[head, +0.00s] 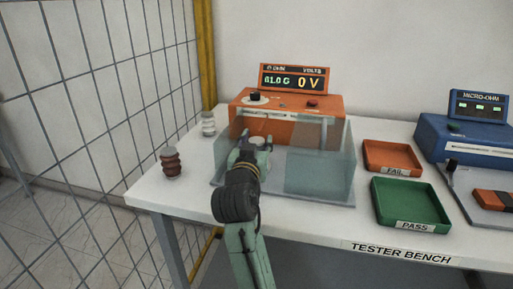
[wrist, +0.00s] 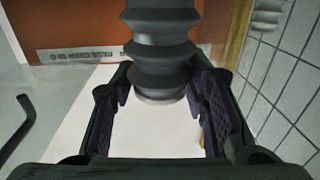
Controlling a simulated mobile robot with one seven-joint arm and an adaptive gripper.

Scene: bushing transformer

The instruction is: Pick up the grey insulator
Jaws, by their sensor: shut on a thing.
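The grey insulator (wrist: 160,45) is a dark ribbed piece, upright between my fingers in the wrist view, with its lower end near the finger pads. My gripper (wrist: 160,98) is shut on it. In the head view my gripper (head: 254,147) is at the clear-walled bay in front of the orange tester. There my gripper and wrist hide most of the insulator, and I cannot tell whether its base rests on anything.
Clear panels (head: 318,160) stand close right of my gripper. The orange tester (head: 290,120) is behind. A brown insulator (head: 171,163) and a whitish one (head: 208,124) stand left. Red FAIL (head: 392,172) and green PASS (head: 409,224) trays lie right. A wire fence (head: 95,90) borders the left.

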